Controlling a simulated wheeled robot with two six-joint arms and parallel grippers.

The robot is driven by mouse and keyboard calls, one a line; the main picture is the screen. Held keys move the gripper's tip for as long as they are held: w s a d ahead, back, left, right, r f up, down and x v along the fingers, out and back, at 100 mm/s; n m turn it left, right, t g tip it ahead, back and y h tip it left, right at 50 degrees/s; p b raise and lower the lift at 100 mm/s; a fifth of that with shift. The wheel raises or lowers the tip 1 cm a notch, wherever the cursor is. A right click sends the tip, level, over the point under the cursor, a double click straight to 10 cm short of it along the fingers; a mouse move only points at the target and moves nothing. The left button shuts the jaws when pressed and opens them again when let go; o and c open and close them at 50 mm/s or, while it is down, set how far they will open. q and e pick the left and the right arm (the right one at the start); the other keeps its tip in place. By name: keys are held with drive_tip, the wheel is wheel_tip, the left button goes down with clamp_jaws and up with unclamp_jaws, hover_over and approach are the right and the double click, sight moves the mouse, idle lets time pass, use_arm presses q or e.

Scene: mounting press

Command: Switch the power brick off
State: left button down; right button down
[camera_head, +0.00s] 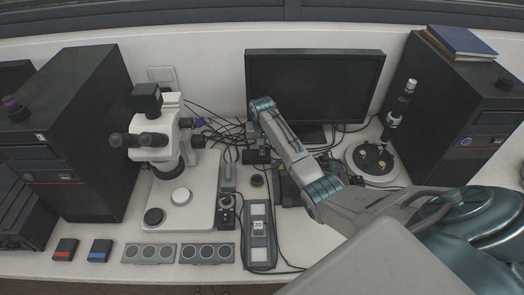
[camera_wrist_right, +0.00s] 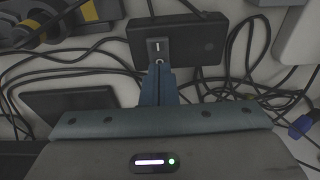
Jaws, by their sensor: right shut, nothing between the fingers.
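In the right wrist view, the black power brick (camera_wrist_right: 195,42) lies among cables. Its rocker switch (camera_wrist_right: 157,46) shows a white "I" at the upper end and a white "O" at the lower end. My right gripper (camera_wrist_right: 159,68) is shut and empty. Its fingertips are right at the "O" end of the switch; I cannot tell whether they touch it. My left gripper is not in view.
A microscope (camera_head: 205,196) stands left of my arm and a monitor (camera_head: 315,88) behind it. Loose black cables (camera_wrist_right: 75,68) surround the brick. Dark computer towers (camera_head: 77,130) flank the bench.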

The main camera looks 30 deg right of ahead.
drive_tip(key=shift+r+p, duration=0.65)
drive_tip(key=shift+r, duration=0.3)
wheel_tip(320, 180, up, 2)
drive_tip(key=shift+p, duration=0.65)
drive_tip(key=shift+r, duration=1.1)
drive_tip(key=shift+f, duration=0.1)
